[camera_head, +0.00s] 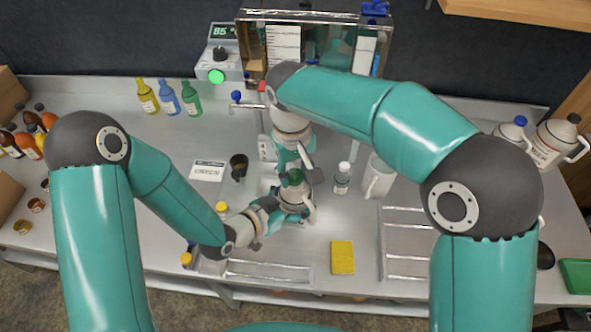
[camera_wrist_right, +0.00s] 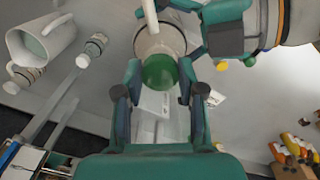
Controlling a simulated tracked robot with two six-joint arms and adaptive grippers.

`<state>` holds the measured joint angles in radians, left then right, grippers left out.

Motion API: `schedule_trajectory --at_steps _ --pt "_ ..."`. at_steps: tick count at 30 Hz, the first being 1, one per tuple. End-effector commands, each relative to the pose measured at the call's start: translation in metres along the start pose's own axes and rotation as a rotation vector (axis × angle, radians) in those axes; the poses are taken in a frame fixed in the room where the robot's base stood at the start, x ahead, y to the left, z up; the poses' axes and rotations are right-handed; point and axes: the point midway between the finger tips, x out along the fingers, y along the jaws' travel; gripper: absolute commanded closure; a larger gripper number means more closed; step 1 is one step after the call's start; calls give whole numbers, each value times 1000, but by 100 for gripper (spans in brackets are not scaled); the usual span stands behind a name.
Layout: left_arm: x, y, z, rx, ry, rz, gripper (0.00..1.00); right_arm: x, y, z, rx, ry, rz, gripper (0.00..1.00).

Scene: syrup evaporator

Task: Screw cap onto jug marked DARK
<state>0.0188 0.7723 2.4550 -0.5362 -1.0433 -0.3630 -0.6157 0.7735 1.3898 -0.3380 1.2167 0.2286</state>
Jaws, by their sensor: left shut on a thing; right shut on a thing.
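The green cap (camera_head: 292,178) sits at the top of a pale jug (camera_head: 297,212) near the middle of the counter. In the right wrist view the green cap (camera_wrist_right: 160,72) covers the mouth of the jug (camera_wrist_right: 158,38); I cannot tell whether it is seated. My right gripper (camera_head: 292,168) reaches down from above, shut on the cap, with its fingers on both sides (camera_wrist_right: 160,92). My left gripper (camera_head: 284,208) comes in from the left and is shut on the jug, low beside the cap. The jug's marking is hidden, so I cannot read DARK.
A small white-capped bottle (camera_head: 342,180) and a white pitcher (camera_head: 380,180) stand just right of the jug. A dark cup (camera_head: 238,167) and a printed card (camera_head: 207,171) lie left. A yellow sponge (camera_head: 342,257) is in front. The evaporator tank (camera_head: 335,45) stands behind.

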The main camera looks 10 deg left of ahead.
Motion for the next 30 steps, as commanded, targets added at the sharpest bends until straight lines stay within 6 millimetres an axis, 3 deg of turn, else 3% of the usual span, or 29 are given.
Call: schedule_trajectory --at_steps 13,14,17,23,30 --pt "0 0 -2 2 4 -1 88 10 0 0 3 -1 0 72" --pt "0 0 -2 2 4 -1 100 9 0 0 3 0 0 72" --pt "0 0 -2 2 4 -1 100 9 0 0 32 0 0 72" --pt "0 0 -2 2 4 -1 100 9 -1 0 321 -1 -1 72" --pt "0 0 -1 2 3 -1 100 9 -3 -2 864 -1 -3 72"
